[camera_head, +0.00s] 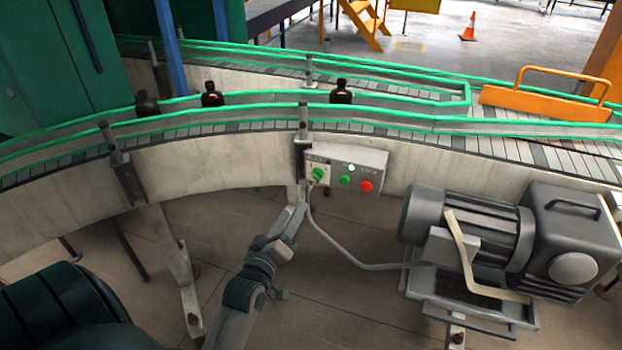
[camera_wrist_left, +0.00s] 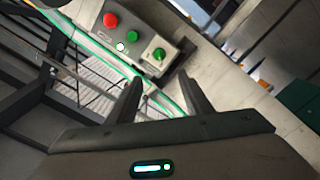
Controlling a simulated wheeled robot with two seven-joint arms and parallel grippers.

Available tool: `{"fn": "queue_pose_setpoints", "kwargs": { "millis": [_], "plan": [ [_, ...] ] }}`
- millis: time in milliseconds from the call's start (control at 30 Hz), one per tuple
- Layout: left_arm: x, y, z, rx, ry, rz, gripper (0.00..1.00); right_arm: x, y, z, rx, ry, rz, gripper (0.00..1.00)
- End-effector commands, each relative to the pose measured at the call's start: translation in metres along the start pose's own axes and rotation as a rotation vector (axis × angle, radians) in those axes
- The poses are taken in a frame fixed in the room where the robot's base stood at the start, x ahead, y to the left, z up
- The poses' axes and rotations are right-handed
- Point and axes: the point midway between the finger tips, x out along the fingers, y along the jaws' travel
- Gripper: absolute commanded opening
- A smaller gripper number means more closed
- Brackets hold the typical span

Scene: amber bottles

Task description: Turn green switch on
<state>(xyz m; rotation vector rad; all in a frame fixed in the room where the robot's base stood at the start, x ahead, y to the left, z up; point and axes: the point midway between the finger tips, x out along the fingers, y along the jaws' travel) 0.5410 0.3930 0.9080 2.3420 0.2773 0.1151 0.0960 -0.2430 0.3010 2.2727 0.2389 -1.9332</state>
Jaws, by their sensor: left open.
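The green switch (camera_head: 318,174) is a rotary knob on a pale plate at the left end of a grey control box (camera_head: 374,158). A green button (camera_head: 345,180), a red button (camera_head: 365,186) and a small whitish light (camera_head: 351,167) sit to its right. The box is fixed to the conveyor's side wall. My left gripper (camera_head: 297,208) is below and slightly left of the switch, apart from it. In the left wrist view my left gripper (camera_wrist_left: 162,90) is open and empty, with the green switch (camera_wrist_left: 159,54) beyond the fingertips. My right gripper is not in view.
A conveyor with green rails (camera_head: 230,120) carries amber bottles (camera_head: 341,92). A grey motor (camera_head: 465,230) stands right of the box, with a grey conduit (camera_head: 350,258) curving toward it. A support leg (camera_head: 172,260) stands left of my arm. Open floor lies below the box.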

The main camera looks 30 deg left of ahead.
Motion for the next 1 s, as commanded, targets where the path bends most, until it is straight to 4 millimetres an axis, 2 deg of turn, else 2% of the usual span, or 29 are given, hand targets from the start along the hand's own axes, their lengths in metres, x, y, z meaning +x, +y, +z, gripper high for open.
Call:
{"fn": "queue_pose_setpoints", "kwargs": {
  "millis": [300,700,1000],
  "plan": [
    [0.056,0.002,-0.003,0.001,0.002,0.002,0.46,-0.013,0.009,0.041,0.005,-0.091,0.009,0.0],
    [0.124,0.002,-0.002,0.001,0.0,0.0,0.46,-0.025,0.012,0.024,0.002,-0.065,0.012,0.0],
    [0.148,0.001,-0.001,0.001,0.0,0.0,0.46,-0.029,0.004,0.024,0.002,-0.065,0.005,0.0]
  ]
}}
